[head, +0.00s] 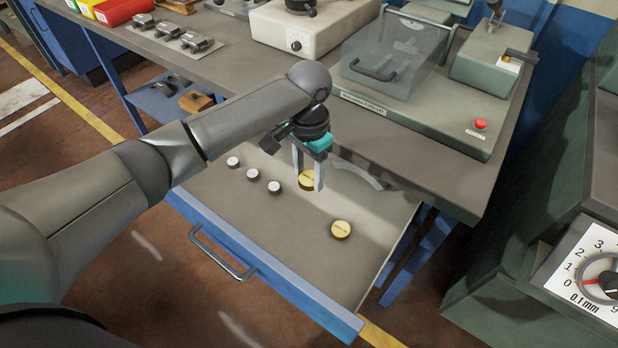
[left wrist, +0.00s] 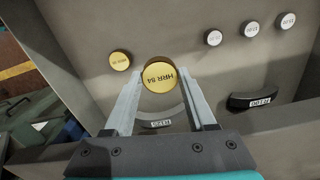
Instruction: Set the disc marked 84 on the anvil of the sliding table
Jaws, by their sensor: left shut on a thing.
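The disc marked 84 (left wrist: 159,77) is a gold, round disc with its lettering upside down in the left wrist view. It sits between the fingertips of my left gripper (head: 308,182), which is shut on it. In the head view the same disc (head: 305,180) is partly covered by the fingers, over the open drawer (head: 285,240). I cannot tell whether it is clear of the drawer floor. I cannot clearly pick out the sliding table or its anvil. My right gripper is not in view.
Another gold disc (head: 341,229) and several small silver discs (head: 253,174) lie in the drawer. Curved gauges (left wrist: 259,100) lie behind the gripper. The bench above holds a machine with a clear hood (head: 395,55) and a red button (head: 480,124). A dial (head: 603,284) stands at right.

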